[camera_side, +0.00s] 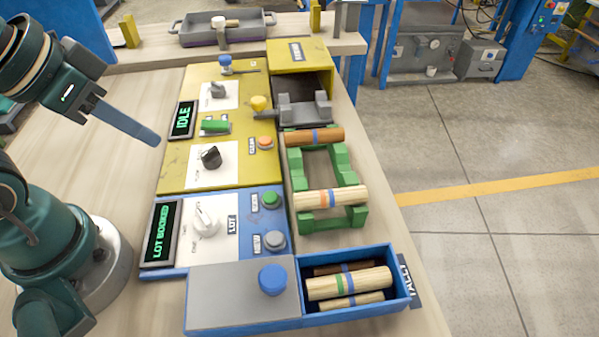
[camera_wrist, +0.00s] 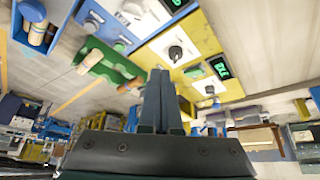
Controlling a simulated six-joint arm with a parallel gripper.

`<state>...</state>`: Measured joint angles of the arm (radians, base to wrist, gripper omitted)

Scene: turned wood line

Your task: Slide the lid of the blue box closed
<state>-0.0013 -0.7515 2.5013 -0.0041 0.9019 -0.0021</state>
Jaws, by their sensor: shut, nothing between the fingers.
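The blue box (camera_side: 357,314) stands at the near end of the line in the side view, its right part uncovered. Its grey lid (camera_side: 225,301) lies to the left of the opening and carries a round blue knob (camera_side: 272,280) near its right edge. Several banded wooden pieces (camera_side: 360,282) lie inside the box. In the wrist view, wooden pieces (camera_wrist: 37,33) in the box show at the upper left; the lid cannot be made out there. My gripper (camera_side: 154,139) is shut and empty, above the table left of the yellow panel, well away from the knob. Its fingers also show in the wrist view (camera_wrist: 160,75).
A blue panel (camera_side: 244,240) reading LOT BOOKED has a white dial and buttons. A yellow panel (camera_side: 180,172) reading IDLE lies beyond it. A green rack (camera_side: 344,175) holds two wooden pieces. A grey tray (camera_side: 184,37) is at the back.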

